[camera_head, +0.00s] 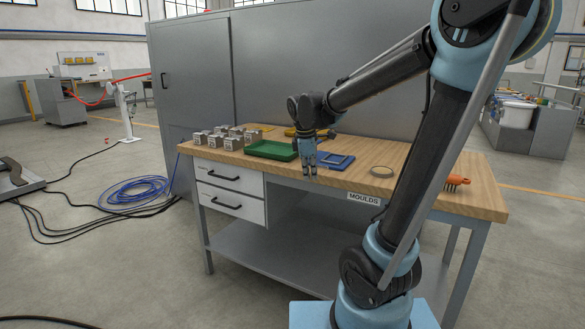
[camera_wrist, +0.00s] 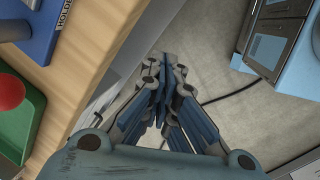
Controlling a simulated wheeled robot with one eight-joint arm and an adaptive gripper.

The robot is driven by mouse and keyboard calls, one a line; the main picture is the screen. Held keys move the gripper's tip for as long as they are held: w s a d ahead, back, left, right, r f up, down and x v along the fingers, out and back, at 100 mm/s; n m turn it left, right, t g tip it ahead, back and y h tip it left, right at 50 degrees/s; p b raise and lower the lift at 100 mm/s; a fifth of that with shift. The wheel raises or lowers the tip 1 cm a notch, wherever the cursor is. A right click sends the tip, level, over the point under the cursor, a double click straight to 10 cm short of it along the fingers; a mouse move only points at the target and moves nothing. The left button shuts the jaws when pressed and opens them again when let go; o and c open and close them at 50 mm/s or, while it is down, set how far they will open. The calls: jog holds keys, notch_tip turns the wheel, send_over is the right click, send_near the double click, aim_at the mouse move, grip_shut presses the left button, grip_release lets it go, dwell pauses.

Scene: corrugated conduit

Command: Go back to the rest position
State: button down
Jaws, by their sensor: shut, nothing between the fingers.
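My gripper (camera_head: 309,170) is shut and empty. In the head view it points down at the front edge of the wooden workbench (camera_head: 400,158), between the green tray and the right end of the bench. In the wrist view my gripper (camera_wrist: 162,80) has its blue-padded fingers together, with the grey floor behind them. My arm reaches from the right side over the bench.
The bench holds metal blocks (camera_head: 221,138), a green tray (camera_head: 268,151), a blue holder (camera_head: 335,161), a tape ring (camera_head: 381,171) and an orange-handled brush (camera_head: 456,180). A red ball (camera_wrist: 8,91) shows in the wrist view. A grey cabinet (camera_head: 190,90) stands behind.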

jog(key=s+d+f+m, duration=0.4)
jog(key=s+m, duration=0.1)
jog(key=s, duration=0.2)
jog(key=s+d+f+m+y, duration=0.1)
jog(key=s+d+f+m, duration=0.3)
jog(key=s+m, duration=0.2)
jog(key=s+d+f+m, duration=0.3)
jog(key=s+d+m, duration=0.2)
jog(key=s, duration=0.4)
jog(key=shift+f+m, duration=0.4)
jog(key=shift+a, duration=0.1)
